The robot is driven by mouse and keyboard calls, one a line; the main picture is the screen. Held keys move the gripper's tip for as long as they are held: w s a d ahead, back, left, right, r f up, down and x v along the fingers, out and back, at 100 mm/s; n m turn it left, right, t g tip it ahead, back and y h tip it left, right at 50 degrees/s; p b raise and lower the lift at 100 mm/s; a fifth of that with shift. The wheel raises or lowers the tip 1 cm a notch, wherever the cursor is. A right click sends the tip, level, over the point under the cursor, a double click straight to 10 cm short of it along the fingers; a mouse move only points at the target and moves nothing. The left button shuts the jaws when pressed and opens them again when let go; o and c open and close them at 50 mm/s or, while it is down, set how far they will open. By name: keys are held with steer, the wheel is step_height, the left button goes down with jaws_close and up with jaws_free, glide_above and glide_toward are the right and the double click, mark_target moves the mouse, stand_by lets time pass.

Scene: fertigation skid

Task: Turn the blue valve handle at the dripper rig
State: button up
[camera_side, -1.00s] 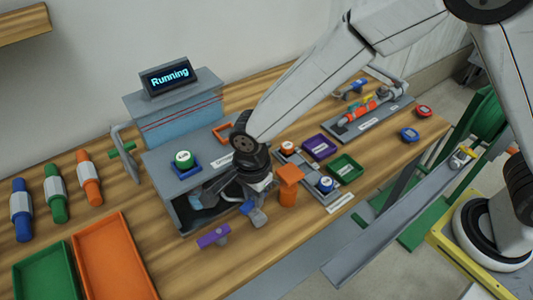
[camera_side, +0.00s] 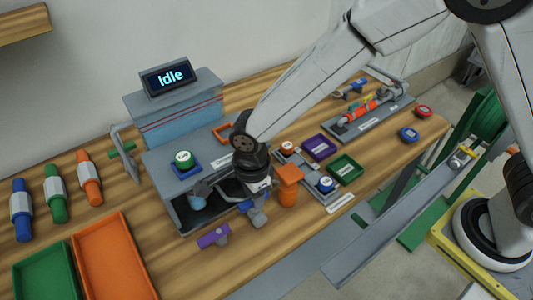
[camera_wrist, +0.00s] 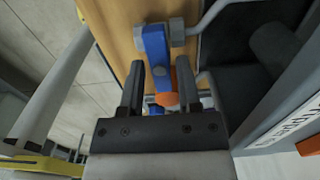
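A blue valve handle (camera_side: 257,216) sits at the front of the grey machine, below my gripper. In the wrist view the blue handle (camera_wrist: 155,50) runs lengthwise ahead of and between my fingers, with bare gaps on both sides. My gripper (camera_wrist: 160,80) is open, its two dark fingers apart. In the side view my gripper (camera_side: 259,200) points down close over the handle, and its fingers are hard to make out there. Contact with the handle cannot be told. Another blue handle (camera_side: 357,86) is on the pipe rig at the back right.
A purple handle (camera_side: 213,237) lies left and an orange post (camera_side: 288,186) stands right of my gripper. An orange tray (camera_side: 128,272) is front left.

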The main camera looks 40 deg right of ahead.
steer(key=shift+o, duration=0.7)
steer(key=shift+r, duration=3.9)
steer(key=shift+w+d, duration=0.1)
steer(key=shift+d, duration=0.4)
steer(key=s+d+n+t, duration=0.1)
steer(key=s+d+n, duration=0.2)
steer(key=d+n, duration=0.6)
steer(key=s+d+n+t, duration=0.1)
steer(key=s+d+n, duration=0.3)
steer(key=d+n, duration=0.5)
steer(key=d, duration=0.7)
steer(key=shift+f+t, duration=0.3)
steer(key=shift+f, duration=0.1)
